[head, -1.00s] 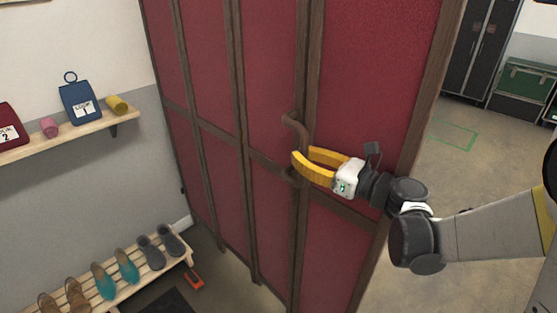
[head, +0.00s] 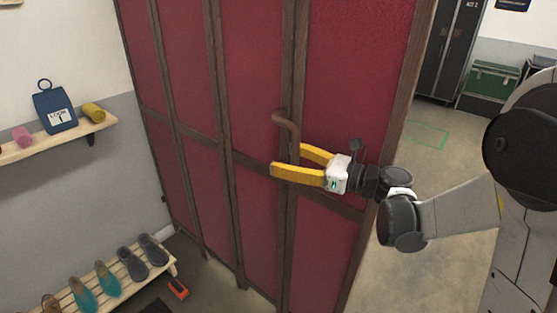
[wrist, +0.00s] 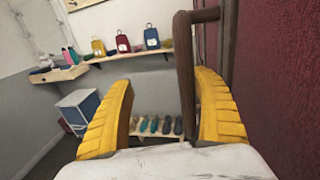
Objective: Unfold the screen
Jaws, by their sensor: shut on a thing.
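The folding screen (head: 255,100) has dark red panels in brown wooden frames and fills the middle of the head view. Its panels stand upright at slight angles to one another. A brown curved handle (head: 284,122) is on the upright near the right panel; it also shows in the wrist view (wrist: 185,80). My gripper (head: 288,160) has yellow fingers and is shut on the handle, one finger on each side. In the wrist view my gripper (wrist: 164,85) has the handle nearer the right finger. The handle's lower end is hidden behind the fingers in the head view.
A wall shelf (head: 60,138) with bags and rolls is at the left. A low shoe rack (head: 120,285) stands below it. Open floor (head: 410,180), dark lockers (head: 445,50) and a green trunk (head: 490,85) are at right.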

